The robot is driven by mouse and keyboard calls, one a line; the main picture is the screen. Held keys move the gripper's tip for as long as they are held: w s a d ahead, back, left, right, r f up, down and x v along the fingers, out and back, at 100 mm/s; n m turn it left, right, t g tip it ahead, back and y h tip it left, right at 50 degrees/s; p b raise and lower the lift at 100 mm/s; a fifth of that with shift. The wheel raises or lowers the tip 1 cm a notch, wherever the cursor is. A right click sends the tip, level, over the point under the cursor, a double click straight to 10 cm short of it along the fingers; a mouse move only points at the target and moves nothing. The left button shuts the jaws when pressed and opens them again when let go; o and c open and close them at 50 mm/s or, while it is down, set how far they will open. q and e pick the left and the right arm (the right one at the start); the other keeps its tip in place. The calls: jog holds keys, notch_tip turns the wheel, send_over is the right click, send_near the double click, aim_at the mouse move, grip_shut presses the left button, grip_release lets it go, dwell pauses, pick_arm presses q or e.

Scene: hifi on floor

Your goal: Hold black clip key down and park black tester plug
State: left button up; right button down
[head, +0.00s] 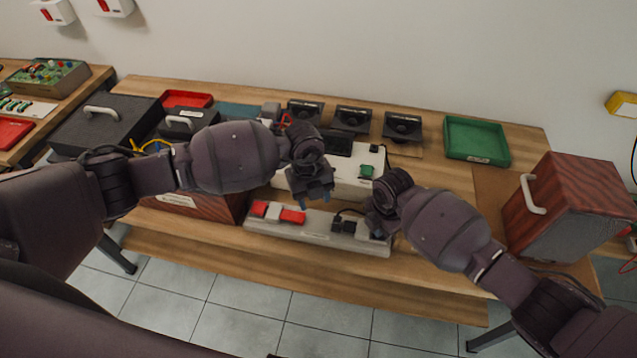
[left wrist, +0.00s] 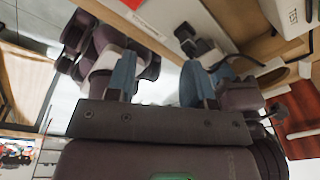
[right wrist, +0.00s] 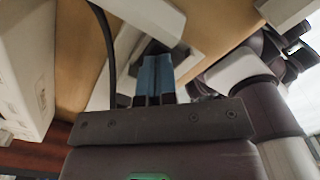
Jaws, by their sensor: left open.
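A long grey strip (head: 318,233) lies along the front of the bench. Red parts (head: 290,215) sit toward its left end. Small black parts (head: 344,224) with a black lead sit toward its right end; I cannot tell the tester plug from the clip key among them. My left gripper (head: 316,203) is open and empty above the strip, left of the black parts; its fingers (left wrist: 156,85) stand wide apart in the left wrist view. My right gripper (head: 376,228) is low at the strip's right end. Its fingers (right wrist: 157,80) are together; their contact point is hidden.
A white unit (head: 345,185) with a green switch stands behind the strip. Black speaker boxes (head: 403,126) line the back. A green tray (head: 477,140) is at the back right, and a wooden cabinet (head: 568,205) stands at the right. A dark case (head: 105,122) is at the left.

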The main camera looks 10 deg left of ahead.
aim_at(337, 218)
jog(key=shift+f, duration=0.1)
jog(key=shift+d, duration=0.1)
pick_arm(q)
notch_tip(337, 218, up, 5)
jog(key=m+h, duration=0.3)
jog(key=m, duration=2.1)
jog(key=x, duration=1.2)
jog(key=shift+w+d+f, duration=0.15)
jog(key=shift+w+d, duration=0.2)
jog(key=shift+d, duration=0.1)
